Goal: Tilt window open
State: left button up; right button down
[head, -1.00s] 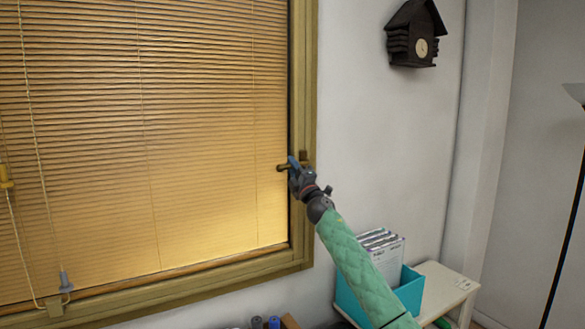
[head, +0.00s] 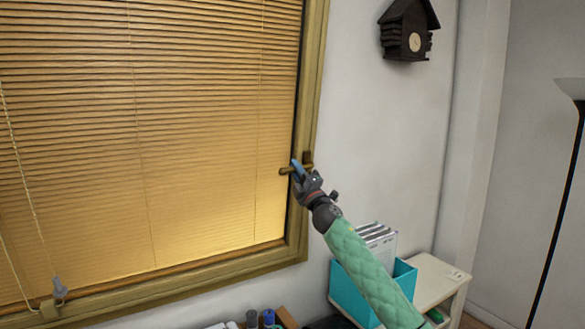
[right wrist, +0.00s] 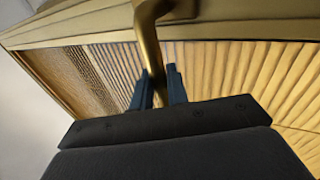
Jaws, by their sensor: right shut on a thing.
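The window (head: 311,110) has a wooden frame and lowered yellow blinds (head: 150,130). Its brass handle (head: 285,171) is on the right side of the frame and points left, roughly level. My right gripper (head: 298,168) is at the handle, its arm reaching up from the lower right. In the right wrist view the two blue fingers (right wrist: 163,88) stand on both sides of the handle's bar (right wrist: 148,45) and are shut on it. The window sash appears closed against the frame. My left gripper is not in view.
A teal box (head: 400,278) with files stands on a small white shelf (head: 440,281) behind my right arm. A cuckoo clock (head: 408,30) hangs on the wall. A floor lamp (head: 563,190) stands at far right. Blind cords (head: 25,170) hang at left.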

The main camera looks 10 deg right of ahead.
jog(key=shift+w, duration=0.2)
jog(key=c, duration=1.4)
grip_release()
jog(key=shift+d, duration=0.1)
jog(key=shift+c, duration=0.2)
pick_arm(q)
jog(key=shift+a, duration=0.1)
pick_arm(e)
jog(key=shift+s+f, duration=0.2)
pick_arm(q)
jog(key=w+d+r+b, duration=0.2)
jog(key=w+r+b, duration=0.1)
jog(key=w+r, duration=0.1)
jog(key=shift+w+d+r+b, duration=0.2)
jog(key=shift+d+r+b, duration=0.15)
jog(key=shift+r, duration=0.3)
pick_arm(e)
jog(key=v, duration=0.7)
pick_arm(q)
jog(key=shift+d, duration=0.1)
pick_arm(e)
jog(key=shift+s+d, duration=0.1)
jog(key=shift+s, duration=0.05)
